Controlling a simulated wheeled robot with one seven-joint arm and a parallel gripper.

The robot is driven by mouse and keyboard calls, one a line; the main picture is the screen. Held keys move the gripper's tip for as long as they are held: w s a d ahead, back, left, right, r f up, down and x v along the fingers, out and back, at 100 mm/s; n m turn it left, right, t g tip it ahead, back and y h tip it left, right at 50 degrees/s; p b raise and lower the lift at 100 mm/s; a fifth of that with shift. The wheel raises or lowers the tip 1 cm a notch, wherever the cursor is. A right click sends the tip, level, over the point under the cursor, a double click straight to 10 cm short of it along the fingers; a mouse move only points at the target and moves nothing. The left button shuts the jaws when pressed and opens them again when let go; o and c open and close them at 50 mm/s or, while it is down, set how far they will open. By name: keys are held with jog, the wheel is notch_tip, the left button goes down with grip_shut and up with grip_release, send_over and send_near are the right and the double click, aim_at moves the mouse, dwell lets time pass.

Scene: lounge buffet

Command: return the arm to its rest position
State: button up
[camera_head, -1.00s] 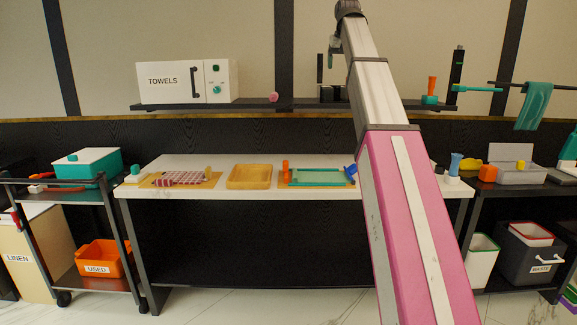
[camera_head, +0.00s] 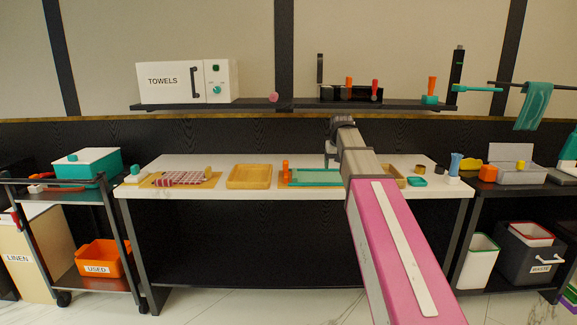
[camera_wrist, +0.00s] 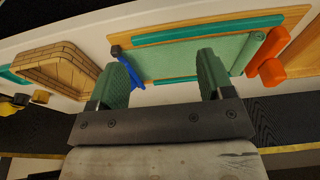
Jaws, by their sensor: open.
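My arm, pink and grey, reaches from the lower right up to the white counter in the head view. My gripper (camera_wrist: 160,80) shows in the wrist view with its two green fingers apart and nothing between them. In the head view the gripper (camera_head: 331,160) is small and partly hidden by the wrist, over the counter near the teal-framed tray. In the wrist view the green mat of that tray (camera_wrist: 180,58) lies beyond the fingers, with an orange object (camera_wrist: 268,65) at its right and a blue one (camera_wrist: 118,80) at its left.
A shelf (camera_head: 290,104) with a towel cabinet (camera_head: 187,81) is above. A cart (camera_head: 91,192) stands left, and a dark side table (camera_head: 515,187) stands right.

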jog(key=s+f+g, duration=0.1)
jog(key=s+f, duration=1.2)
jog(key=f, duration=0.5)
jog(key=s+f+g, duration=0.1)
jog(key=s+f, duration=1.2)
jog(key=f, duration=0.5)
jog(key=shift+g, duration=0.3)
